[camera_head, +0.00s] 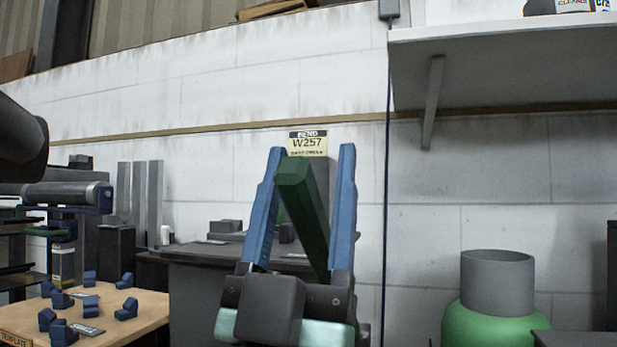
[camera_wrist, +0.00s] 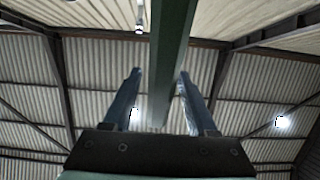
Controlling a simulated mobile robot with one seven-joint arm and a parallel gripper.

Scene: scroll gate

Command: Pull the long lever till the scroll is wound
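A long dark green bar, which looks like the lever (camera_head: 306,215), shows in the head view with its blunt end pointing up toward the camera. It also runs down from the top of the wrist view (camera_wrist: 172,50). My gripper (camera_head: 312,150) has two blue fingers pointing up, spread apart, with the bar between them. In the wrist view, my gripper (camera_wrist: 159,73) shows a clear gap between the left finger and the bar; the right finger is closer to it. Contact cannot be told. I cannot make out a scroll for certain.
A grey roller (camera_head: 65,195) on a stand is at the left. A wooden table (camera_head: 130,325) holds several small blue blocks. A dark grey cabinet (camera_head: 200,285) stands behind my gripper. A green and grey vessel (camera_head: 490,320) is at the lower right, below a wall shelf (camera_head: 500,60).

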